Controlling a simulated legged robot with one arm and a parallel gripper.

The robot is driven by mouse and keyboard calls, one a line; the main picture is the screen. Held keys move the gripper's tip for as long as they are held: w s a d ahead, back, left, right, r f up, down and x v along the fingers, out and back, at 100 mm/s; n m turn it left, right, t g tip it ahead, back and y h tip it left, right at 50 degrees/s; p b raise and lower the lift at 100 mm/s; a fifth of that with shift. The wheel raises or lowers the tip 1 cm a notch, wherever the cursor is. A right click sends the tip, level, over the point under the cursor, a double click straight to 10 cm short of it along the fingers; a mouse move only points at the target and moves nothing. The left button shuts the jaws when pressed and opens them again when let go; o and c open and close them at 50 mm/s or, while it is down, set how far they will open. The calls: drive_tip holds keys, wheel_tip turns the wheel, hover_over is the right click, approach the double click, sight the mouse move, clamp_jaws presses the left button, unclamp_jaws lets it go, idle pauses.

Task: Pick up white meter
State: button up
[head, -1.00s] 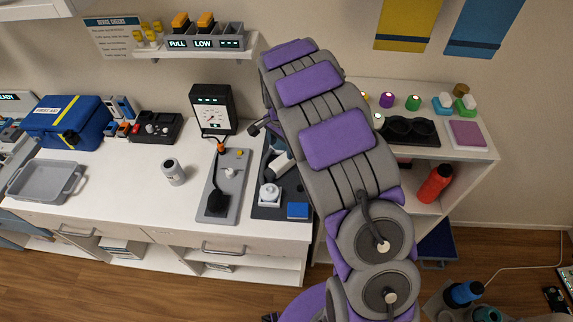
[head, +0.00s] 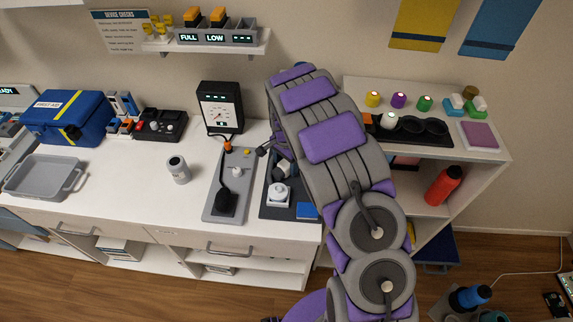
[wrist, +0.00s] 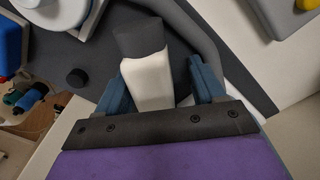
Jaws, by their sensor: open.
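In the wrist view a white body with a dark grey end (wrist: 148,72), likely the white meter, lies over a dark mat (wrist: 62,58). My gripper (wrist: 161,66) is open, with one blue finger on each side of it. A gap shows at the right finger; I cannot tell whether the left finger touches it. In the head view the gripper is mostly hidden behind my arm, above the dark mat (head: 270,208). A small part of the white body (head: 283,170) shows there beside the arm.
A white jar-like device (head: 278,194) and a blue block (head: 307,211) stand on the mat. Left of it lies a grey tray (head: 215,211) with a black-headed tool. A gauge box (head: 220,107) stands behind. Bare counter (head: 130,190) lies farther left.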

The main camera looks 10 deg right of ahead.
drive_tip(key=shift+s+d, duration=0.1)
drive_tip(key=shift+c, duration=1.3)
drive_tip(key=shift+d+r, duration=0.1)
drive_tip(key=shift+d, duration=0.8)
drive_tip(key=c, duration=0.4)
drive_tip(key=shift+c, duration=0.9)
drive_tip(key=shift+a, duration=0.55)
drive_tip(key=c, duration=0.4)
drive_tip(key=shift+d, duration=0.15)
